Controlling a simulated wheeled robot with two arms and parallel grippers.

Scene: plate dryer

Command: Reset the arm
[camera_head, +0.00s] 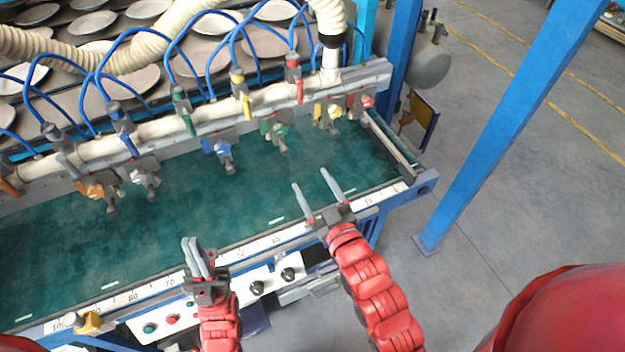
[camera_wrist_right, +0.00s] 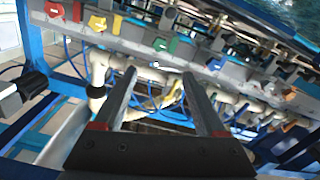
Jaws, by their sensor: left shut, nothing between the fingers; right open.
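My left gripper (camera_head: 193,257) is shut and empty. It is over the front edge of the machine, above the ruler strip and the control panel. My right gripper (camera_head: 312,187) is open and empty. It reaches over the green belt (camera_head: 250,205) near its right end, in front of the row of nozzles. In the right wrist view, the fingers of the right gripper (camera_wrist_right: 158,92) are spread apart with nothing between them. Both red arms come up from the bottom of the head view.
Coloured valves, including a blue valve (camera_head: 217,146) and a green valve (camera_head: 275,129), hang from a pale pipe behind the belt. Several plates (camera_head: 135,78) lie on the rack at the back. A blue post (camera_head: 500,125) stands at the right. Bare floor (camera_head: 540,200) lies beyond it.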

